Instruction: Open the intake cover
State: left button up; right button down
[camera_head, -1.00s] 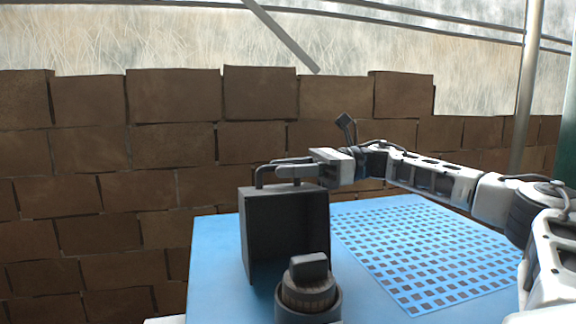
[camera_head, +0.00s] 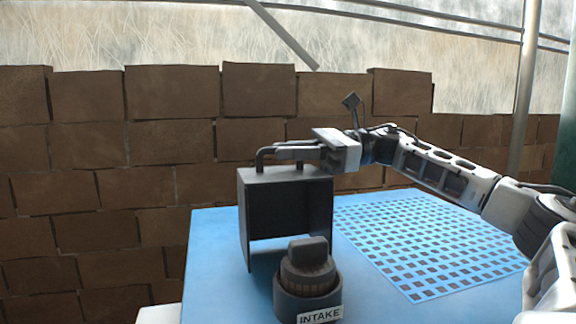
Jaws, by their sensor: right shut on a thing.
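The intake cover is a dark, box-like shell (camera_head: 262,181) with a bent bar handle on top. It is behind a round dark knob-like part (camera_head: 308,273) on a base with a white "INTAKE" label (camera_head: 320,315). My right gripper (camera_head: 293,152) is shut on the handle from the right, above the cover. The cover stands roughly upright, and blue surface shows below its inner panel. I cannot tell whether its lower edge touches the surface. My left gripper is not in view.
The blue tabletop (camera_head: 215,262) has a panel of small dark square holes (camera_head: 430,245) at the right. My right arm reaches over its far side. A brown block wall (camera_head: 90,190) stands behind. The tabletop left of the cover is clear.

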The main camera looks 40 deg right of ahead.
jog(key=shift+s+a+r, duration=0.2)
jog(key=shift+s, duration=0.15)
jog(key=c, duration=1.5)
grip_release()
jog(key=shift+o, duration=0.2)
jog(key=v, duration=1.6)
